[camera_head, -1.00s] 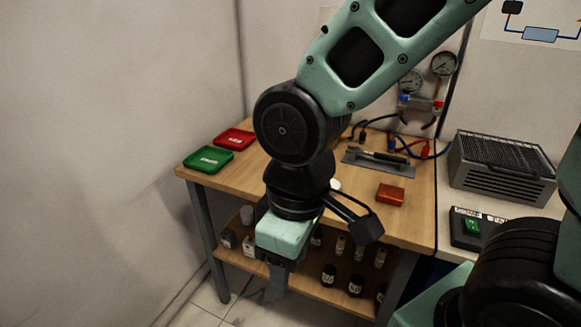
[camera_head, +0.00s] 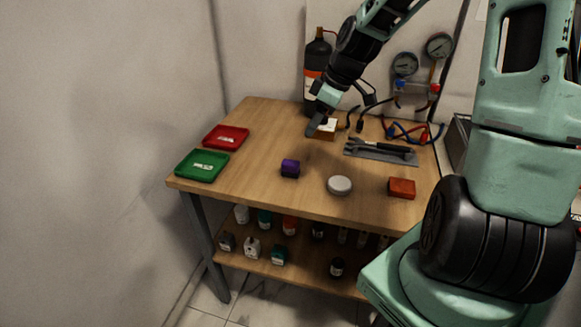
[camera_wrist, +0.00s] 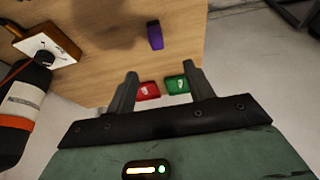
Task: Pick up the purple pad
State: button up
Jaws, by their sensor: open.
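The purple pad (camera_head: 290,168) is a small dark-purple block near the middle of the wooden table in the head view. It also shows in the wrist view (camera_wrist: 155,36), lying apart from my fingers, beyond their tips. My gripper (camera_head: 318,126) is over the back of the table in the head view, behind the pad and a little to its right. In the wrist view my gripper (camera_wrist: 160,72) has its two fingers spread, with nothing held between them.
A green tray (camera_head: 202,165) and a red tray (camera_head: 226,137) sit left. A white disc (camera_head: 339,185) and red-orange block (camera_head: 401,188) lie right of the pad. A black bottle (camera_head: 318,62) and a white-topped box (camera_wrist: 40,46) are near my gripper. A grey tool tray (camera_head: 380,154) lies back right.

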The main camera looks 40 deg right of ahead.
send_near(291, 162)
jog(key=x, duration=0.5)
jog(key=shift+s+a+f+p, duration=0.1)
jog(key=shift+s+f+p, duration=0.1)
jog(key=shift+s+p, duration=0.15)
jog(key=shift+w+p+x, duration=0.15)
jog(key=shift+p+x, duration=0.2)
jog(key=shift+x, duration=1)
jog(key=shift+w+p+x, duration=0.2)
jog(key=shift+p+x, duration=0.1)
jog(key=shift+x, duration=1.05)
jog(key=shift+r, duration=0.1)
jog(key=c, duration=1.1)
